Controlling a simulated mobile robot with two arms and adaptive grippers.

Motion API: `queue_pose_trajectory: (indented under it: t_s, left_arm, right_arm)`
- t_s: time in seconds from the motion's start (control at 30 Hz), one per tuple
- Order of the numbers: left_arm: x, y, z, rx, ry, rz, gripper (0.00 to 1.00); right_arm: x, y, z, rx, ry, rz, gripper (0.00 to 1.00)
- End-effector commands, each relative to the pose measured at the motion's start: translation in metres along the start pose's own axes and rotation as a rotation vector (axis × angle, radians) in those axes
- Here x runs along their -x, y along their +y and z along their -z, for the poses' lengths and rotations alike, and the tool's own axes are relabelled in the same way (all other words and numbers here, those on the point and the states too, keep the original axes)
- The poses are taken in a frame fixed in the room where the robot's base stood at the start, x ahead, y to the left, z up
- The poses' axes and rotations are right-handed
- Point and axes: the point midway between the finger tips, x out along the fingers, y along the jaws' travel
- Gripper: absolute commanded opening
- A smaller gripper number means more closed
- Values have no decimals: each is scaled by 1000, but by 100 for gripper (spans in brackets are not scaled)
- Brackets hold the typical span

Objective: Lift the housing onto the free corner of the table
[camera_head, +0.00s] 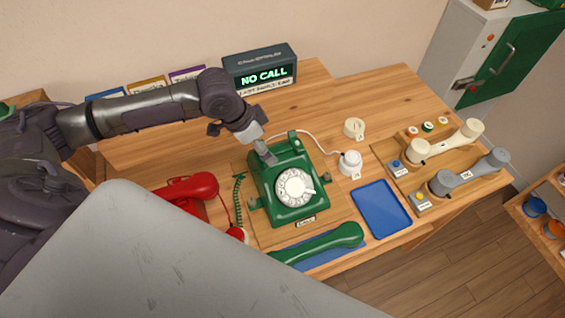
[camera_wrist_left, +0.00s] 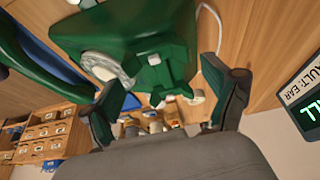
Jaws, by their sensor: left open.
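The green dial phone housing (camera_head: 286,179) sits upright on a wooden board on the table, with its white dial facing the front. My left gripper (camera_head: 262,150) is at the rear top of the housing, by the cradle. In the left wrist view the two fingers (camera_wrist_left: 172,88) are spread apart, and part of the green housing (camera_wrist_left: 120,28) shows ahead of and between them. I cannot tell whether a finger touches it. The table's back right part (camera_head: 390,92) is bare. My right gripper is not in view.
A green handset (camera_head: 325,243) lies at the front and a red one (camera_head: 190,187) to the left. A blue tray (camera_head: 382,209), a white cup-like part (camera_head: 350,163) and cream and grey handsets (camera_head: 470,171) stand to the right. The NO CALL display (camera_head: 260,72) stands at the back.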

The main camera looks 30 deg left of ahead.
Motion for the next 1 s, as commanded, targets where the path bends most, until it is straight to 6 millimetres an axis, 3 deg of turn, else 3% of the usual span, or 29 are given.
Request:
queue_pose_trajectory:
  t_s: [0.3, 0.6, 1.0]
  left_arm:
    - [-43, 0, -1, 1, -1, -2, 88]
    - [-49, 0, -2, -1, -1, -1, 88]
    - [-49, 1, -3, 0, -3, -4, 23]
  right_arm:
    - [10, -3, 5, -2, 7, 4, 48]
    - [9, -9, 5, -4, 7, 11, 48]
    - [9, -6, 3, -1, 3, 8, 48]
